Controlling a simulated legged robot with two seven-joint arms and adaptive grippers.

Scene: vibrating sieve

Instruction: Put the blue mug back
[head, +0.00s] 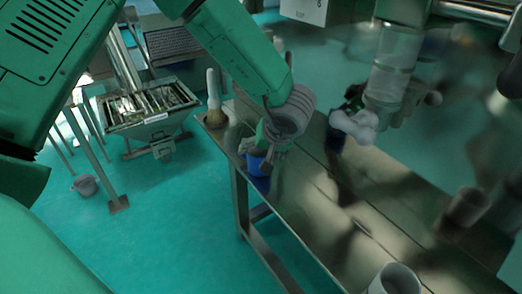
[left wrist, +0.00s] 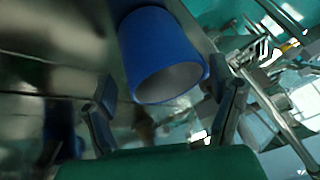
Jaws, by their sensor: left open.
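The blue mug (head: 258,162) stands near the left edge of the dark, shiny metal table (head: 318,205). My left gripper (head: 268,138) is right above and beside it, and its wrist partly covers the view there. In the left wrist view the mug (left wrist: 160,55) shows large, its pale round end facing the camera. The open fingers of the left gripper (left wrist: 166,84) stand on either side of it, with a gap visible at each side. No firm grip shows. I cannot make out my right gripper in either view.
A brush with a pale handle (head: 213,92) stands on the table's far left corner. A white cup (head: 395,280) stands near the front. A metal hopper (head: 155,122) and a small bucket (head: 85,185) are to the left. Blurred grey equipment (head: 395,65) is at the right.

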